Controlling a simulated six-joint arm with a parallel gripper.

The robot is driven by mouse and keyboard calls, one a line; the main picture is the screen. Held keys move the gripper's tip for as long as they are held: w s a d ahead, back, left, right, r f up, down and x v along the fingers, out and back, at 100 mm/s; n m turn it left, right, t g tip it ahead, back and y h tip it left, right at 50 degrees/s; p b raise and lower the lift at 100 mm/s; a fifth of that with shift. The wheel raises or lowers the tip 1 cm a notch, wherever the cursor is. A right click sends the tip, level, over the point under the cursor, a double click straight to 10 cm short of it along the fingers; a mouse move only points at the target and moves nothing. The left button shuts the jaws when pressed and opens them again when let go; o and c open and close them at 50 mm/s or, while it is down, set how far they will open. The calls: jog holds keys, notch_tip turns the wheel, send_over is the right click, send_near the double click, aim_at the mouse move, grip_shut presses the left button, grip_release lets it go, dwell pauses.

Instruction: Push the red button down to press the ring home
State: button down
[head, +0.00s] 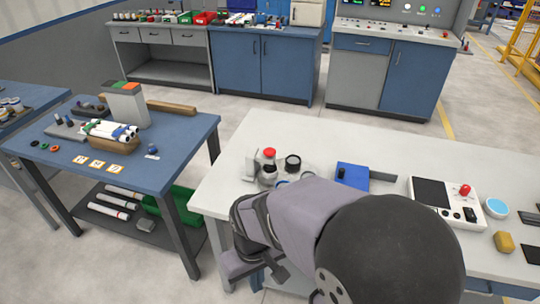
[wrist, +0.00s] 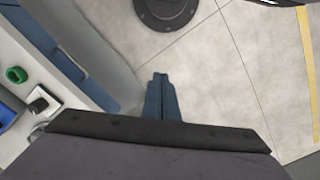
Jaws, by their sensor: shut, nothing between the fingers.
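A red button (head: 269,153) tops a small metal press (head: 268,172) near the left end of the white table (head: 330,135). A dark ring-like part (head: 292,163) stands just right of it, and blue-rimmed round parts sit in front, partly behind my arm. Another red knob (head: 465,190) is on a white control box (head: 432,200) further right. My gripper (wrist: 160,82) is shut and empty in the wrist view, its blue-grey fingers together over the floor. Its fingertips cannot be made out in the head view. The red button does not show in the wrist view.
A blue side table (head: 170,150) at left holds white tubes (head: 110,130). The wrist view shows a green round part (wrist: 16,75) at the left and open floor (wrist: 215,75).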

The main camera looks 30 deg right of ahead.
jog(key=s+d+m+g+p, duration=0.2)
jog(key=d+m+p, duration=0.1)
jog(key=d+p, duration=0.2)
jog(key=w+d+m+t+y+p, duration=0.1)
jog(key=w+d+m, duration=0.1)
jog(key=w+d, duration=0.35)
jog(key=w+d+f+m+t+p, duration=0.1)
jog(key=w+d+m+t, duration=0.1)
jog(key=w, duration=0.7)
jog(key=w+d+m+t+y, duration=0.1)
jog(key=w+d, duration=0.2)
jog(key=w, duration=0.4)
jog(key=w+d+r+m+t+h, duration=0.1)
jog(key=w+d+r+t, duration=0.1)
jog(key=w, duration=0.4)
jog(key=w+d+r+m+t+h, duration=0.1)
jog(key=w+d+r+t, duration=0.1)
jog(key=w+d+r, duration=0.2)
jog(key=w+d+r+t+h, duration=0.1)
jog(key=w+d+r+t, duration=0.2)
jog(key=w+r, duration=0.5)
jog(key=shift+w+d+m, duration=0.4)
jog(key=shift+w+d, duration=0.15)
jog(key=shift+w, duration=0.55)
jog(key=shift+f, duration=0.2)
